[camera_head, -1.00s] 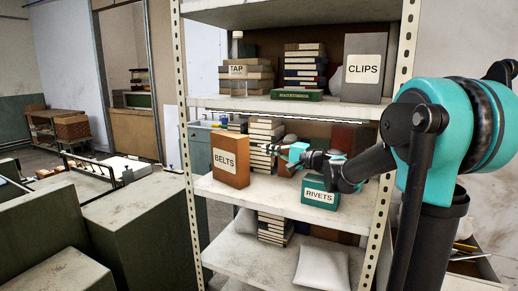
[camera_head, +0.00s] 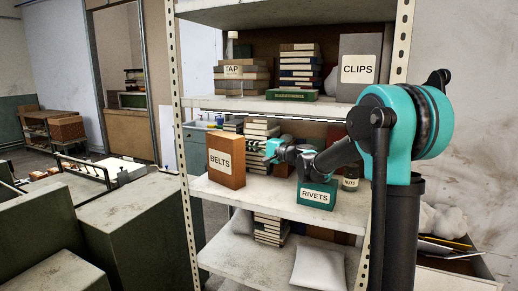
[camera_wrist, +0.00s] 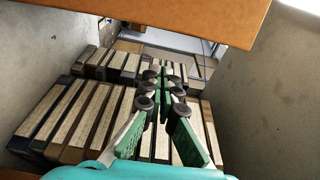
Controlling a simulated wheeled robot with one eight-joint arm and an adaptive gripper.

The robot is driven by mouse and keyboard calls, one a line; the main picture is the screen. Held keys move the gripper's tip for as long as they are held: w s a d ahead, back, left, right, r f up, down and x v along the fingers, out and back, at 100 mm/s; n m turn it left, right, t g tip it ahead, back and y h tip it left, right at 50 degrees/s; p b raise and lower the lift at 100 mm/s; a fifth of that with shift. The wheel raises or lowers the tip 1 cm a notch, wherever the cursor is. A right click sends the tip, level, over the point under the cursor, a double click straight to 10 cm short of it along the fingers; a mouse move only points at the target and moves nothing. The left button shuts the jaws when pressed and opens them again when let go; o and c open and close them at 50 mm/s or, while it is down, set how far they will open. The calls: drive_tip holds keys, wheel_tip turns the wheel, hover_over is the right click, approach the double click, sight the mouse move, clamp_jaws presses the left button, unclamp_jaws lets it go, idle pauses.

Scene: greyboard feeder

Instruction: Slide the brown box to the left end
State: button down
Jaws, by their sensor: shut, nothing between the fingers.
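The brown box (camera_head: 239,163), labelled BELTS, stands upright near the left end of the middle shelf (camera_head: 270,205). My gripper (camera_head: 258,147) is shut and empty just right of the box, in front of a stack of books. I cannot tell from the head view whether the fingertips touch the box. In the wrist view my closed fingers (camera_wrist: 160,76) point along the stacked books (camera_wrist: 80,115). An orange-brown face, apparently the box (camera_wrist: 160,15), crosses the top of that view, apart from the fingers in the picture.
A teal RIVETS box (camera_head: 317,194) stands below my forearm at the shelf's front, with a dark jar (camera_head: 350,178) to its right. The upper shelf (camera_head: 280,104) is above my arm. The left shelf post (camera_head: 181,130) is just left of the brown box.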

sight(236, 148)
drive_tip(key=shift+s+a, duration=1.2)
drive_tip(key=shift+s, duration=0.2)
drive_tip(key=shift+s+a, duration=1)
drive_tip(key=shift+s, duration=0.05)
drive_tip(key=shift+w+d, duration=0.1)
drive_tip(key=shift+w, duration=0.05)
